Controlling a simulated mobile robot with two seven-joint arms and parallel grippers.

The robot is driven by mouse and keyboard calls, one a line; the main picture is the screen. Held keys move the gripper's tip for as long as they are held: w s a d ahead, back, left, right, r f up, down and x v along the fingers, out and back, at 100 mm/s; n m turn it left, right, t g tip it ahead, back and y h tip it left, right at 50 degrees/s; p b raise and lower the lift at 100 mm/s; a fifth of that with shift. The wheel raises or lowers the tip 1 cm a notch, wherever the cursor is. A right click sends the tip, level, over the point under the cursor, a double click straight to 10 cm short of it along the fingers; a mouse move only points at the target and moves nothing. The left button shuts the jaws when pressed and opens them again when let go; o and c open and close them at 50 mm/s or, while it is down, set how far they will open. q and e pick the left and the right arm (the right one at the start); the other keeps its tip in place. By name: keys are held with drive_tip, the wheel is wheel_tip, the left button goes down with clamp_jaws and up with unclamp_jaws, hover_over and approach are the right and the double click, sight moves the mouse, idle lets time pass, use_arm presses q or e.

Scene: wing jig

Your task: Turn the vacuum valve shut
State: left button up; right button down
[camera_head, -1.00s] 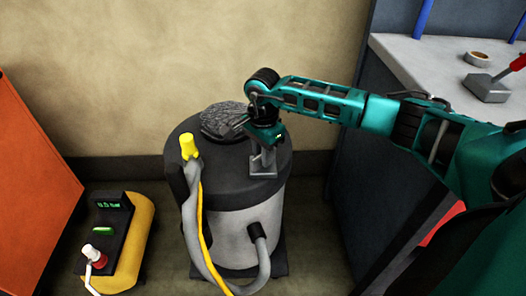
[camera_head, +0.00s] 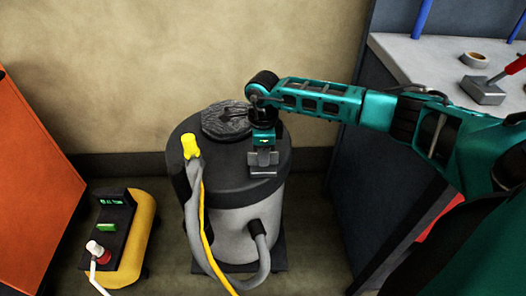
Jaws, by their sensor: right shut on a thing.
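The vacuum (camera_head: 238,213) is a grey drum with a dark lid (camera_head: 204,160), standing on the floor in the middle of the view. My right gripper (camera_head: 263,164) points down at the front right of the lid. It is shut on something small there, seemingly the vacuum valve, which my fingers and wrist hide. I cannot see which way the valve points. A round, dark, textured disc (camera_head: 226,119) lies on the lid behind my wrist. My left gripper is out of view.
A yellow handle (camera_head: 190,146) and grey hose (camera_head: 195,225) are at the drum's left. A yellow-and-black unit with a green display (camera_head: 111,201) stands on the left. An orange panel (camera_head: 35,185) is at far left. A grey bench (camera_head: 430,65) with tape and a tool is at right.

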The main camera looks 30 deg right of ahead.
idle(0.5)
drive_tip(key=c, duration=1.1)
unclamp_jaws()
wheel_tip(320, 180, up, 13)
drive_tip(key=p, duration=0.2)
